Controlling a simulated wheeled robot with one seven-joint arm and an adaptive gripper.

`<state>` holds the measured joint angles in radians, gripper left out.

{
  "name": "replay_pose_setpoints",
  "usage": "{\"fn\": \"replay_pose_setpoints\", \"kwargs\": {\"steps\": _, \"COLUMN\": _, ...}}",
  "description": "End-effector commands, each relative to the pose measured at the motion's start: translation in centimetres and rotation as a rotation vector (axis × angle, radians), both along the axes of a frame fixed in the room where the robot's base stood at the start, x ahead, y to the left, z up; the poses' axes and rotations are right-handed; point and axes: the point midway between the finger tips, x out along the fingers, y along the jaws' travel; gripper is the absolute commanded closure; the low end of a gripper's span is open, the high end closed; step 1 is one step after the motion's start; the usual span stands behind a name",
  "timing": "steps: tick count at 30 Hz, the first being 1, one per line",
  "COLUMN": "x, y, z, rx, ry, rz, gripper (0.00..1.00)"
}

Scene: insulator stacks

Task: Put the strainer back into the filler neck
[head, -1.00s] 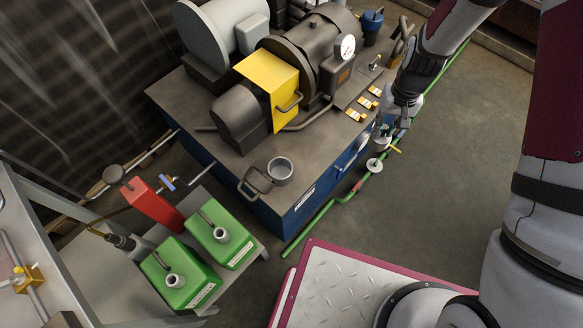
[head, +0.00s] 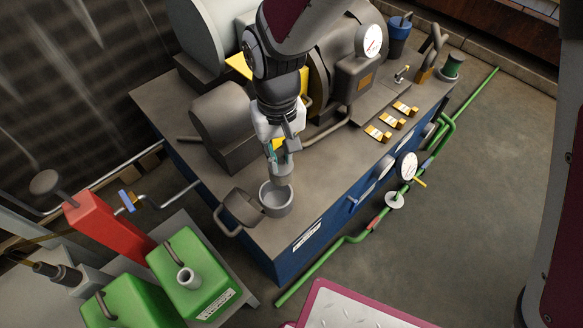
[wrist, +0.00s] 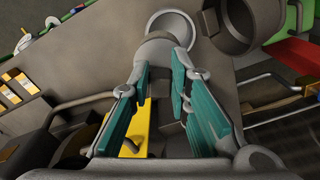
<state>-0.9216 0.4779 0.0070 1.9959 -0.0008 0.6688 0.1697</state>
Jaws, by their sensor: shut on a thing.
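My gripper (head: 277,152) is shut on the strainer (head: 283,170), a small grey cylinder that hangs below the fingers. In the wrist view my gripper (wrist: 162,72) has teal finger pads on either side of the strainer (wrist: 160,52). The filler neck (head: 276,202) is a round, open grey collar near the front corner of the tank top. The strainer appears just above and behind the collar's rim in the head view; the exact gap is hard to tell. The filler neck also shows in the wrist view (wrist: 168,20), just past the strainer and partly hidden by it.
A dark round lid with a handle (head: 241,212) stands open against the left of the neck. The motor (head: 222,125) and yellow guard (wrist: 138,128) are close behind. Green cans (head: 190,280) stand at lower left.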

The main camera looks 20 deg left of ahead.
Motion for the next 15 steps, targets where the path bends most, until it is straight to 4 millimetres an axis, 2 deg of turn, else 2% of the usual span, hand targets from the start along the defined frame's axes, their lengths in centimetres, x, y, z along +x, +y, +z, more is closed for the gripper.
{"fn": "replay_pose_setpoints", "kwargs": {"steps": 3, "x": -1.0, "y": 0.8, "z": -0.5, "rx": -0.001, "ry": -0.004, "rz": 0.029, "gripper": 1.0}}
{"fn": "replay_pose_setpoints", "kwargs": {"steps": 7, "x": -1.5, "y": 1.0, "z": -1.4, "rx": -0.004, "ry": -0.003, "rz": 0.037, "gripper": 1.0}}
{"fn": "replay_pose_setpoints", "kwargs": {"steps": 15, "x": -1.5, "y": 1.0, "z": -5.9, "rx": -0.004, "ry": -0.003, "rz": 0.039, "gripper": 1.0}}
